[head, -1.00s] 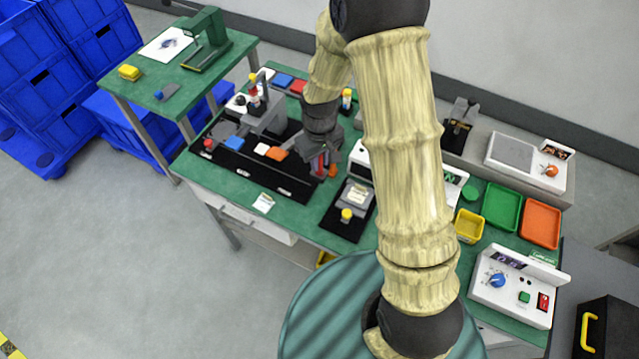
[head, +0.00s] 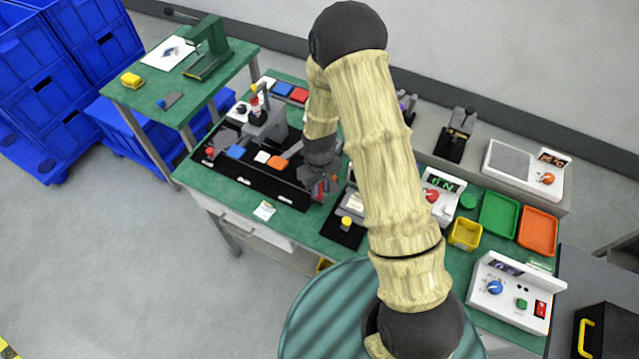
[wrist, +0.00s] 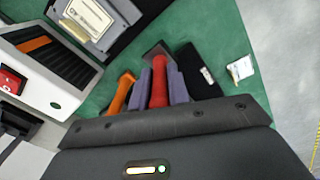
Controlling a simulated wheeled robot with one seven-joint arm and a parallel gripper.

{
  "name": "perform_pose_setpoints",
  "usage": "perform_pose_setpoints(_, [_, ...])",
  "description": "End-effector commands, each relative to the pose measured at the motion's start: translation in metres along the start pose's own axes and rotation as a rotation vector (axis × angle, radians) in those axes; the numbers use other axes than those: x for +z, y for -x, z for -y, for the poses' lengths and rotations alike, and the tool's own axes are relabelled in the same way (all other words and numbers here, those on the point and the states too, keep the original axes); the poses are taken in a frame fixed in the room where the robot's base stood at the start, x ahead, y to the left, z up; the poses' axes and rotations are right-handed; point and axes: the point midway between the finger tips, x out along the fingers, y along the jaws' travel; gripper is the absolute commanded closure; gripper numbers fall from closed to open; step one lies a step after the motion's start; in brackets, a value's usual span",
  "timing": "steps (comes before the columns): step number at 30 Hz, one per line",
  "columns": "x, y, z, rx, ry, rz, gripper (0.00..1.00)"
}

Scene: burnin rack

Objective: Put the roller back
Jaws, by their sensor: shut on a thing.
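My gripper (wrist: 160,88) is shut on a red handle (wrist: 158,80), which stands between its two purple-grey fingers in the wrist view. I take this handle to be the roller's. A flat grey piece (wrist: 157,50) shows at the handle's far end, but I cannot make out its shape. In the head view my gripper (head: 319,184) is at the right end of the long black tray (head: 225,173), and the arm partly hides it. An orange handle (wrist: 121,92) is just left of the fingers, outside the grip. I cannot tell whether the held tool touches the tray.
A black stand with a grey fixture (head: 343,229) is close to the right of my gripper. A white box with a red knob (head: 440,192) and a yellow bin (head: 465,234) lie further right. A small white card (head: 264,210) lies on the green bench in front.

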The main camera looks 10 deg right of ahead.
Motion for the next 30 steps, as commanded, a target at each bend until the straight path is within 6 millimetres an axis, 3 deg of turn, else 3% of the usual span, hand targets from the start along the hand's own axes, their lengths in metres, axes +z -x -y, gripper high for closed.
perform_pose_setpoints(26, [-0.001,-0.013,0.000,0.001,0.000,-0.002,1.00])
perform_pose_setpoints(27, [-0.001,-0.013,0.000,0.001,0.000,-0.002,0.75])
perform_pose_setpoints(30, [0.000,-0.013,0.000,0.001,0.000,-0.001,0.61])
